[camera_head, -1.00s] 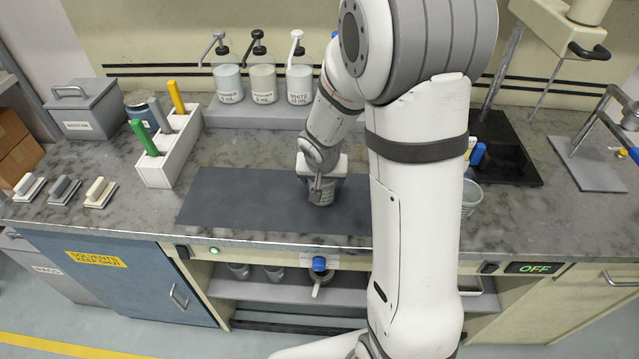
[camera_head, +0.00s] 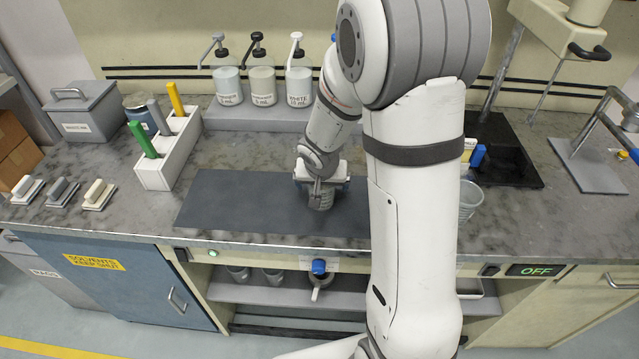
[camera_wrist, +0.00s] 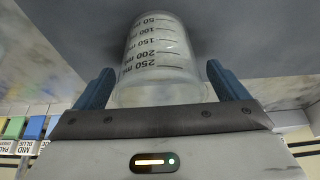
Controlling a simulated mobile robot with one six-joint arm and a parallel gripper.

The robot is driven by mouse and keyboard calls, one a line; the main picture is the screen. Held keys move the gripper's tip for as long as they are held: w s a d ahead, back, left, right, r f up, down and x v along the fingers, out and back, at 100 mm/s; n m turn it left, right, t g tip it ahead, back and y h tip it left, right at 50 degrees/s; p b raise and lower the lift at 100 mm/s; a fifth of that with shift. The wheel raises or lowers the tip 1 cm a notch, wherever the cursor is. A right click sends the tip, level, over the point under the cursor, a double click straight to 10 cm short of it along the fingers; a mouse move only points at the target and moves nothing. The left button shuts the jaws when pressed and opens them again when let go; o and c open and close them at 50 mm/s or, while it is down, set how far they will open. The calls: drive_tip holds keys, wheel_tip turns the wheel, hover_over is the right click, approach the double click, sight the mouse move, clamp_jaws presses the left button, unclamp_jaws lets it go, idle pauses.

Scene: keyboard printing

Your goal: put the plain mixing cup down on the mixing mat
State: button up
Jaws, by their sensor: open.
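The plain mixing cup, clear with a millilitre scale, stands between my fingers in the wrist view (camera_wrist: 158,50). In the head view the cup (camera_head: 320,201) shows below my gripper (camera_head: 321,188), over the right part of the dark mixing mat (camera_head: 235,200). In the wrist view my gripper (camera_wrist: 160,88) has its two blue fingers on either side of the cup, open, with small gaps beside the wall. The cup's base appears to rest on the mat. My arm hides the mat's right end.
Three pump bottles (camera_head: 263,86) stand on a raised shelf behind the mat. A white rack (camera_head: 168,160) with coloured handles is left of it. Another clear cup (camera_head: 469,200) stands right of my arm. The mat's left half is clear.

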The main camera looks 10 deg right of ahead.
drive_tip(key=shift+r+p, duration=0.35)
drive_tip(key=shift+r, duration=0.1)
drive_tip(key=v, duration=1.1)
drive_tip(key=s+r+n, duration=0.1)
drive_tip(key=s+r, duration=0.2)
drive_tip(key=s, duration=0.6)
drive_tip(key=s+r+n+g+y, duration=0.1)
drive_tip(key=s+r, duration=0.3)
drive_tip(key=s, duration=0.5)
drive_tip(key=shift+d+n, duration=0.25)
drive_tip(key=shift+n, duration=0.55)
drive_tip(key=shift+s, duration=0.1)
drive_tip(key=shift+s, duration=0.1)
